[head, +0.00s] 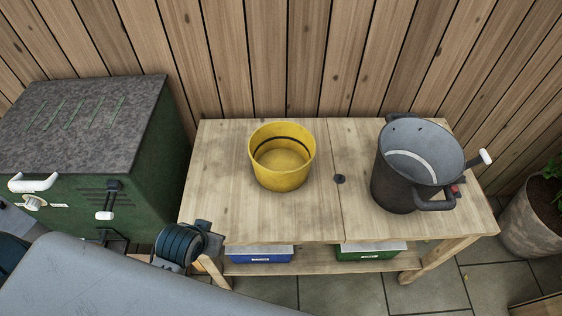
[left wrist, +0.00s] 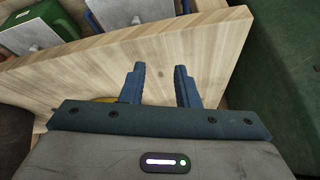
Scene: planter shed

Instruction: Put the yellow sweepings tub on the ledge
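The yellow sweepings tub (head: 282,177) stands upright on the wooden bench (head: 222,205), left of its middle, and looks empty. No gripper touches it in the head view. My left gripper shows in the left wrist view (left wrist: 160,70), with its two blue fingers apart and nothing between them. The bench top (left wrist: 205,45) lies beyond the fingers. A sliver of yellow (left wrist: 103,99) shows beside one finger, mostly hidden. My right gripper is in neither view. I cannot identify a separate ledge.
A dark pot (head: 400,180) with handles stands on the bench's right half. A green cabinet (head: 150,190) is at the left. Blue (head: 260,255) and green (head: 370,250) bins sit on the lower shelf. A planter (head: 530,225) is at the right. A plank wall (head: 290,60) rises behind.

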